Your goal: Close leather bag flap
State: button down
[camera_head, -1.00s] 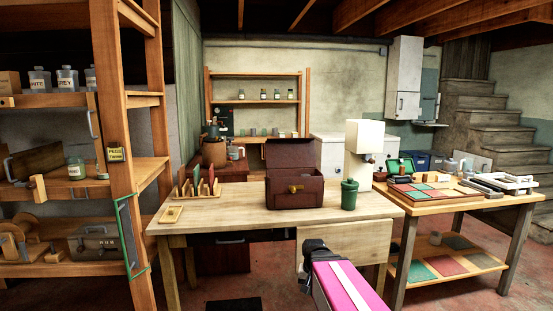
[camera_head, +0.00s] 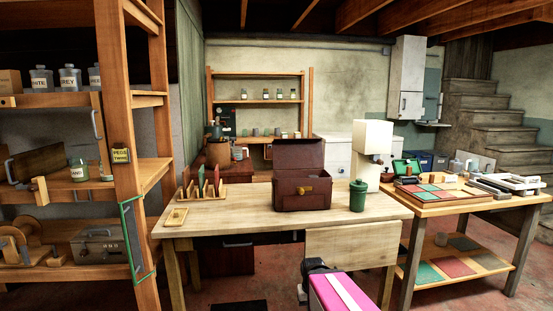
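The brown leather bag (camera_head: 302,194) stands upright on the wooden table (camera_head: 240,211), right of the table's middle. Its flap (camera_head: 297,155) is raised at the back, so the bag is open. A brass-coloured clasp (camera_head: 305,190) shows on its front. My arm, with a magenta and white link, comes in from the bottom edge. My gripper (camera_head: 311,268) is dark and low in front of the table, well short of the bag. Its fingers are too small and dark to tell whether they are open or shut.
A dark green lidded canister (camera_head: 358,195) stands just right of the bag. A wooden rack (camera_head: 203,186) with upright pieces and a small wooden block (camera_head: 177,217) are at the left. A white appliance (camera_head: 371,148) stands behind the canister. A tall shelf (camera_head: 135,190) is at the left.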

aim_at(288, 154)
jog(key=i+j, duration=0.15)
jog(key=j, duration=0.2)
jog(key=i+j, duration=0.2)
jog(key=j, duration=0.15)
jog(key=i+j, duration=0.15)
jog(key=j, duration=0.25)
jog(key=u, duration=0.05)
